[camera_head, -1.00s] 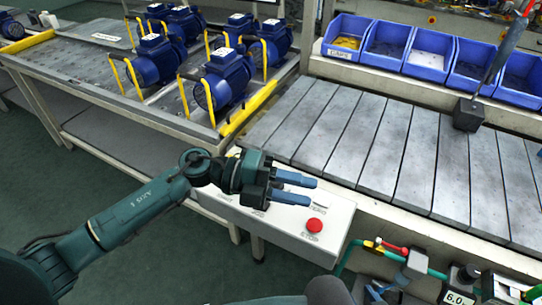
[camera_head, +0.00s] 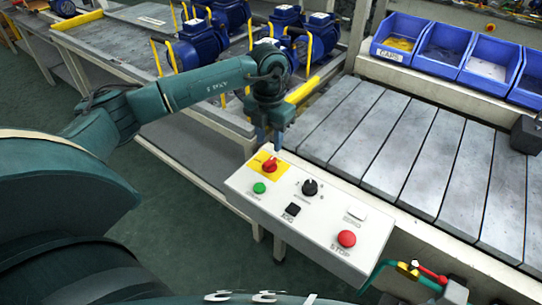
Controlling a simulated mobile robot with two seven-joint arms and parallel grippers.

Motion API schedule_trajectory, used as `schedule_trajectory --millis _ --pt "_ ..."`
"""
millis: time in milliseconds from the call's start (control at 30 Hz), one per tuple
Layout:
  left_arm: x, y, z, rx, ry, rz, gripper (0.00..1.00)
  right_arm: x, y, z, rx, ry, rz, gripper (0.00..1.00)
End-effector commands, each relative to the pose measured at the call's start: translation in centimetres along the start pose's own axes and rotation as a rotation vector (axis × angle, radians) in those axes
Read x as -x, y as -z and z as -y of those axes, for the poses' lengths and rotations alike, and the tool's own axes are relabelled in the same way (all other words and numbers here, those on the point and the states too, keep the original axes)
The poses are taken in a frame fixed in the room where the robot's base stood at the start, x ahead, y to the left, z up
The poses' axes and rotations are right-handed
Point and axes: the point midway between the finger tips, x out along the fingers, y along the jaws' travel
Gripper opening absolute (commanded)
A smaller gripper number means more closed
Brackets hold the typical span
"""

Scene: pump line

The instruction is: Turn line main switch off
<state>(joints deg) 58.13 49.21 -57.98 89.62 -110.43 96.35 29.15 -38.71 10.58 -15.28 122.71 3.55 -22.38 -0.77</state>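The line main switch (camera_head: 269,166) is a red rotary knob on a yellow plate at the far left corner of the white control panel (camera_head: 325,238). Its handle angle is too small to read surely. My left gripper (camera_head: 270,143) points down just above and behind the switch. I cannot tell whether the fingertips touch the knob. My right gripper is not in view.
The panel also carries a green button (camera_head: 259,188), a black selector knob (camera_head: 310,187) and a red stop button (camera_head: 346,239). A slatted conveyor (camera_head: 400,150) lies behind it. Blue pumps (camera_head: 195,48) stand on the table behind my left arm; blue bins (camera_head: 443,48) stand at the back.

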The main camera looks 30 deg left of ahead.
Motion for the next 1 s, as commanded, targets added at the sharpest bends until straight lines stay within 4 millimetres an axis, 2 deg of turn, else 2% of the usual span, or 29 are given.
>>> schedule_trajectory --millis 33,200,400,767,1000 --pt "-1.2 0.1 0.0 0.000 0.001 -0.005 0.36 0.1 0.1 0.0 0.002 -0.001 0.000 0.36" --pt "-4.3 0.0 0.1 -0.001 0.001 -0.002 0.36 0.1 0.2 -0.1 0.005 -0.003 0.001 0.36" --pt "-6.5 0.0 0.1 -0.002 0.002 0.000 0.36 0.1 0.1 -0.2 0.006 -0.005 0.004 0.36" --pt "-7.1 0.0 0.1 -0.003 0.002 0.001 0.36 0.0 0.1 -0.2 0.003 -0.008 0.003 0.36" --pt "-7.0 0.0 0.1 -0.003 0.002 0.001 0.18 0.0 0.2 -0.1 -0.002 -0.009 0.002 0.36"
